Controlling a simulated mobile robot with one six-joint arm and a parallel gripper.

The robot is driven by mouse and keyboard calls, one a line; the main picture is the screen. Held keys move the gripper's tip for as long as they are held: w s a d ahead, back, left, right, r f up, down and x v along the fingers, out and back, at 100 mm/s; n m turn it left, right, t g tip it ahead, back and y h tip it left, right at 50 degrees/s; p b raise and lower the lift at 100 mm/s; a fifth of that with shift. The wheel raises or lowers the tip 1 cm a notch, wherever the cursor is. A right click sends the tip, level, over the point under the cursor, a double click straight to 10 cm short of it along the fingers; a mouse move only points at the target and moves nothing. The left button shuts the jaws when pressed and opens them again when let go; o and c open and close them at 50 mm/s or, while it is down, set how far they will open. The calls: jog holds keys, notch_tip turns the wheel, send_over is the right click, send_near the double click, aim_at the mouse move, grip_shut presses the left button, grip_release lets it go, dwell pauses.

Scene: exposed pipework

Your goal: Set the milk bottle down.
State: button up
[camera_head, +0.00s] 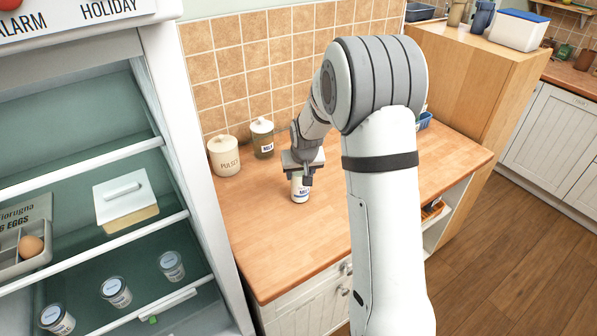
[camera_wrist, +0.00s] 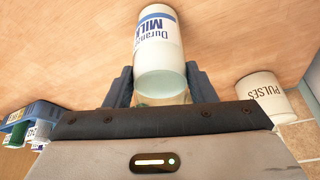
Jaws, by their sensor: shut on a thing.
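The milk bottle (camera_head: 300,188) is a pale bottle with a blue and white label. In the wrist view the bottle (camera_wrist: 160,42) fills the space between the two dark fingers, its label in sight. My gripper (camera_head: 303,172) is shut on it, over the wooden worktop (camera_head: 270,235). In the wrist view my gripper (camera_wrist: 160,86) has one finger on each side of the bottle. The bottle looks upright and close to the worktop. I cannot tell whether its base touches it.
A cream PULSES jar (camera_head: 223,156) and a lidded glass jar (camera_head: 263,140) stand by the tiled wall. A blue basket (camera_head: 424,121) is on the right, partly behind my arm. The open fridge (camera_head: 170,130) borders the worktop on the left. The worktop in front of the bottle is clear.

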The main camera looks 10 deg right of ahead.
jog(key=o, duration=1.3)
